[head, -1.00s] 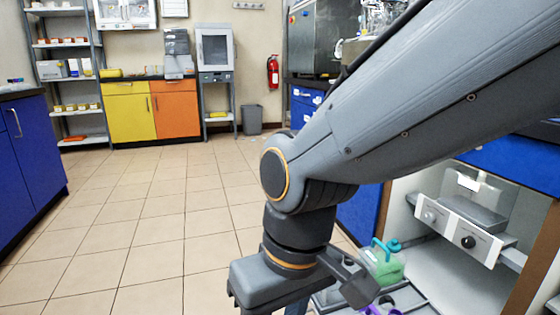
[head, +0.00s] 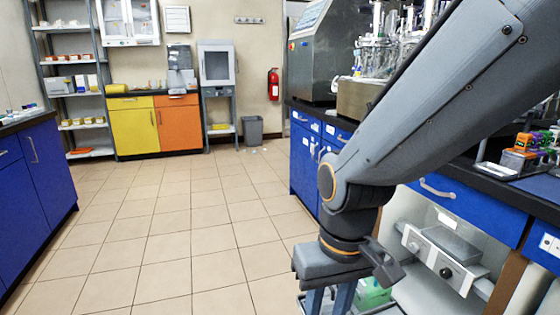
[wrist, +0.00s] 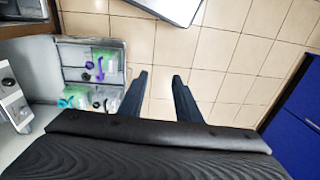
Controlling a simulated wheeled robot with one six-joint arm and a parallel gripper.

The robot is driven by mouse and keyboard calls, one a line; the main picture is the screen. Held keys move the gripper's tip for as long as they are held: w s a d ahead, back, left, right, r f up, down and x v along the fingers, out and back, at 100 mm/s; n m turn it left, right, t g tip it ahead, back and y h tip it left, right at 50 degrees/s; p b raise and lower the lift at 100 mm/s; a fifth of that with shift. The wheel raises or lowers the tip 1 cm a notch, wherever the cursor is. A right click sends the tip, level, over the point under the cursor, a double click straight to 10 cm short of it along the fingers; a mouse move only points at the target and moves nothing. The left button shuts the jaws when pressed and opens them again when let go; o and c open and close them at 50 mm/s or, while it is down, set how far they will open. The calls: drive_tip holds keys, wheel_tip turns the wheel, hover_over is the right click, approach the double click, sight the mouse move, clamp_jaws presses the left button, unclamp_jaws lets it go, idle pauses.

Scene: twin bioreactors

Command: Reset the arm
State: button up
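My arm reaches in from the upper right of the head view and bends down at the elbow and wrist. My gripper (head: 330,299) hangs below the wrist in front of the open cabinet, partly cut off by the lower edge. In the wrist view my gripper (wrist: 160,82) has its two dark fingers apart, with only floor tiles between them. It is open and empty. A tray (wrist: 74,58) with green-filled bottles (wrist: 78,97) and purple parts lies to the left of the fingers, apart from them.
The blue bench (head: 468,201) with an open cabinet holding a white-fronted device (head: 436,259) stands at the right. A blue cabinet (head: 42,165) stands at the left. The tiled floor (head: 175,225) between is clear. Bioreactor glassware (head: 378,55) stands on the bench.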

drive_tip(key=s+d+r+m+p, duration=0.2)
drive_tip(key=d+r+m+p, duration=0.1)
drive_tip(key=d+r+p, duration=0.8)
wheel_tip(320, 180, up, 3)
drive_tip(key=p, duration=0.6)
drive_tip(key=shift+s+d+r+h+p, duration=0.2)
drive_tip(key=shift+d+h+p, duration=0.1)
drive_tip(key=shift+h+p, duration=0.1)
drive_tip(key=shift+f, duration=0.1)
drive_tip(key=shift+c, duration=0.4)
